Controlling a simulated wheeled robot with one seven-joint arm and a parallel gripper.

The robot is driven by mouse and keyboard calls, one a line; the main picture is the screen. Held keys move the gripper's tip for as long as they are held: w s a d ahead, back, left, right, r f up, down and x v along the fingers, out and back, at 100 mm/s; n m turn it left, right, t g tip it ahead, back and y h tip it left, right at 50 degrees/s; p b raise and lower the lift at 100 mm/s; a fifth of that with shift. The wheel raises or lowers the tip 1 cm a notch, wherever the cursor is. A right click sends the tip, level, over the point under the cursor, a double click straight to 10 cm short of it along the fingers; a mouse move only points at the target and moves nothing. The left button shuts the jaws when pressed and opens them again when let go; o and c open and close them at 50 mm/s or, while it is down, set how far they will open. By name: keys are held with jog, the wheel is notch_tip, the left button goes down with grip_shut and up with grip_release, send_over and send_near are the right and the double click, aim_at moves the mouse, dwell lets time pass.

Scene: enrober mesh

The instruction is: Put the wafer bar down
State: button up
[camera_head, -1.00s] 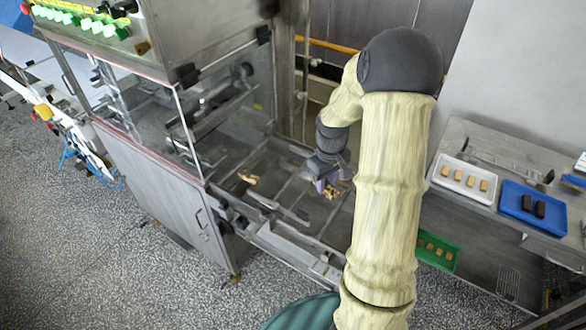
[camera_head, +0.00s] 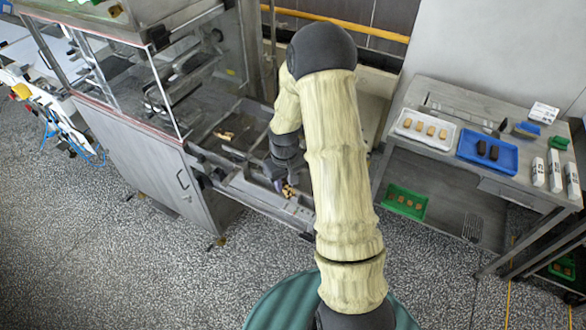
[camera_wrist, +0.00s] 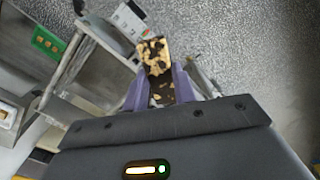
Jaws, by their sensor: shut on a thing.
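My gripper (camera_head: 279,184) is low over the outer end of the machine's mesh conveyor, at the middle left of the head view. In the wrist view my gripper (camera_wrist: 160,92) has its purple fingers shut on the wafer bar (camera_wrist: 156,58), which is pale with dark chocolate patches. The bar (camera_head: 288,191) shows small in the head view, partly hidden by the gripper. A white tray (camera_head: 398,127) with several plain bars and a blue tray (camera_head: 462,150) with two dark bars stand on the side table (camera_head: 437,92).
Another broken-looking pale piece (camera_head: 224,135) lies on the conveyor (camera_head: 240,187) near the machine opening. A green tray (camera_head: 391,204) with several bars is on the table's lower shelf. White cartons (camera_head: 538,172) stand at the table's right. Speckled floor (camera_head: 140,285) in front is clear.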

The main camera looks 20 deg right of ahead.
jog(key=a+f+b, duration=0.3)
jog(key=f+b, duration=0.1)
jog(key=f, duration=0.5)
jog(key=s+a+f+m+b, duration=0.1)
jog(key=a+f+b, duration=0.2)
jog(key=f, duration=0.6)
jog(key=shift+s+a+f+m+b, duration=0.2)
jog(key=shift+a+f+m+b, duration=0.15)
jog(key=shift+b, duration=0.9)
jog(key=shift+d, duration=0.1)
